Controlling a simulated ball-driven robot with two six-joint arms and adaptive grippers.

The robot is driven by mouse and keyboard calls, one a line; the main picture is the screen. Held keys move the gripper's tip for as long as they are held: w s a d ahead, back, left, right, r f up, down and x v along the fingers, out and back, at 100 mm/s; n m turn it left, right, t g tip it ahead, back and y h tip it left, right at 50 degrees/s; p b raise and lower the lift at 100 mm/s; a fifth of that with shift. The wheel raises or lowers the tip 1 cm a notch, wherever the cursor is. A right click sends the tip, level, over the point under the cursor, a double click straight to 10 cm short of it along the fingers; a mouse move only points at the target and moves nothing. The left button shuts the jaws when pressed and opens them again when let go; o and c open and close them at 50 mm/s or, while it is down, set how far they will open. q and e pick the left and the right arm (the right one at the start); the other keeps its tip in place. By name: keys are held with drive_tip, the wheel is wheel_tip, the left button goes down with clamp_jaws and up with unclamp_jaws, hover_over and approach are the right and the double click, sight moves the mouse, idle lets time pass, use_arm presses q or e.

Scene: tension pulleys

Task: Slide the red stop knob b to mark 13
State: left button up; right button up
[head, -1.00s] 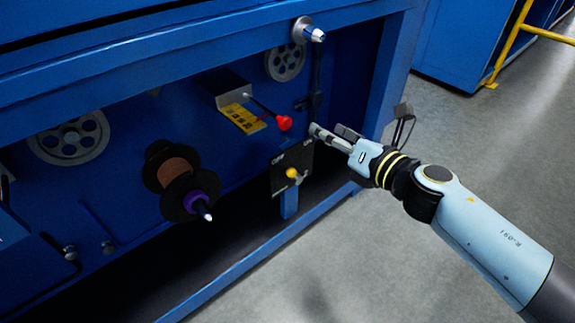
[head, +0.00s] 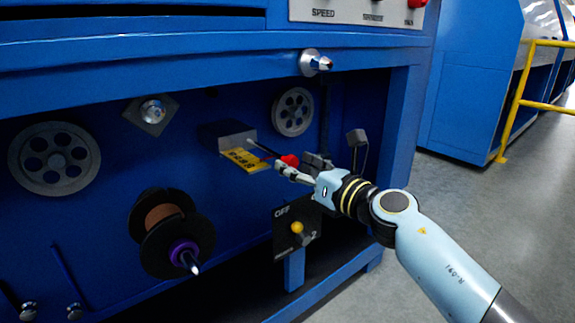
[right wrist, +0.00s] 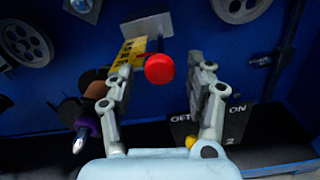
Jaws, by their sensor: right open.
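The red stop knob (head: 290,160) sits on the end of a thin rod that comes out of a grey block (head: 228,136). A yellow scale plate (head: 246,160) with dark marks lies beside the rod; its numbers are too small to read. My right gripper (head: 294,169) is open at the knob in the head view. In the right wrist view the knob (right wrist: 159,68) shows between the two open fingers (right wrist: 160,80), nearer the left one. I cannot tell whether a finger touches it. My left gripper is not in view.
A black switch plate with a yellow-tipped lever (head: 297,228) is below the gripper. A spool with a purple hub (head: 182,250) sticks out at lower left. Pulleys (head: 293,111) are on the blue back panel. A blue frame post (head: 400,130) stands at right.

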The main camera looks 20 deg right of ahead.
sight(281, 158)
drive_tip(key=shift+b+x, duration=0.3)
drive_tip(key=shift+x, duration=1.4)
drive_tip(key=shift+c, duration=0.2)
drive_tip(key=shift+f, duration=0.1)
clamp_jaws()
